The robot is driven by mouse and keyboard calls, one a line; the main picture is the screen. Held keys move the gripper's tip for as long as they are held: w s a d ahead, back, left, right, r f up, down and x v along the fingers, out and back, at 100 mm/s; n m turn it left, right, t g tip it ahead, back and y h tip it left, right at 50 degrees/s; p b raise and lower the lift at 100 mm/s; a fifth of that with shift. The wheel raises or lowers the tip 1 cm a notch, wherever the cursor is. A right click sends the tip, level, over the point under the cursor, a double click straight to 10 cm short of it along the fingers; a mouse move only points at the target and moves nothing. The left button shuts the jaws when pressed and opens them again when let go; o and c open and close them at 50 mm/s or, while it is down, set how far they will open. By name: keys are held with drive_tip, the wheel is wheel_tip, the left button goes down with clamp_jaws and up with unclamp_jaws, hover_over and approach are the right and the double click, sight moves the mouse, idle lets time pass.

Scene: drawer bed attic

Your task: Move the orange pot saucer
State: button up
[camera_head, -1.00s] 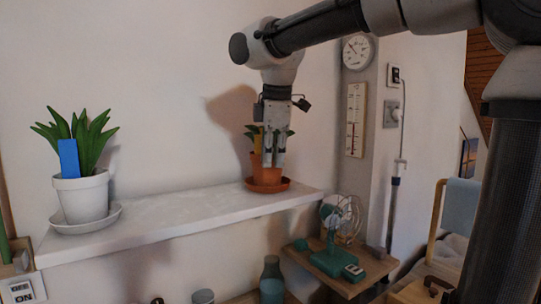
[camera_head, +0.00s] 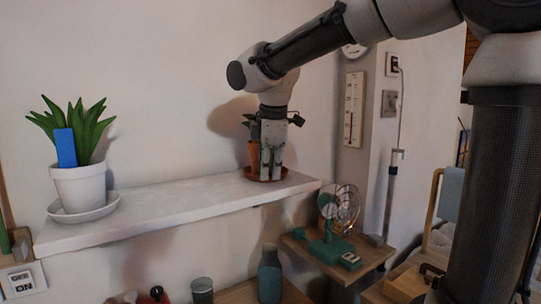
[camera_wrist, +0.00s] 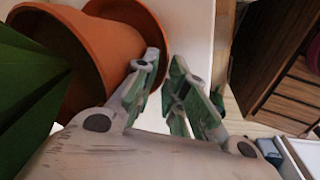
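The orange pot saucer (camera_head: 249,175) lies on the white shelf (camera_head: 170,207) near its right end. An orange pot (camera_head: 254,153) with a green plant stands on it. In the wrist view, the saucer (camera_wrist: 150,22) curves around the pot (camera_wrist: 103,45) at the upper left. My gripper (camera_head: 270,178) points down at the saucer's front right side and partly hides saucer and pot. In the wrist view, my gripper (camera_wrist: 165,62) has its fingertips apart, with the left finger against or very near the saucer's rim. I cannot tell whether the rim lies between the fingertips.
A white pot (camera_head: 80,188) with a plant and blue tag stands on a white saucer (camera_head: 84,214) at the shelf's left end. The shelf's middle is clear. Below right, a green fan (camera_head: 330,245) stands on a small wooden shelf. A wall thermometer (camera_head: 354,110) hangs right.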

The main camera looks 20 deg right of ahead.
drive_tip(key=shift+w+f, duration=0.2)
drive_tip(key=shift+f, duration=0.4)
clamp_jaws()
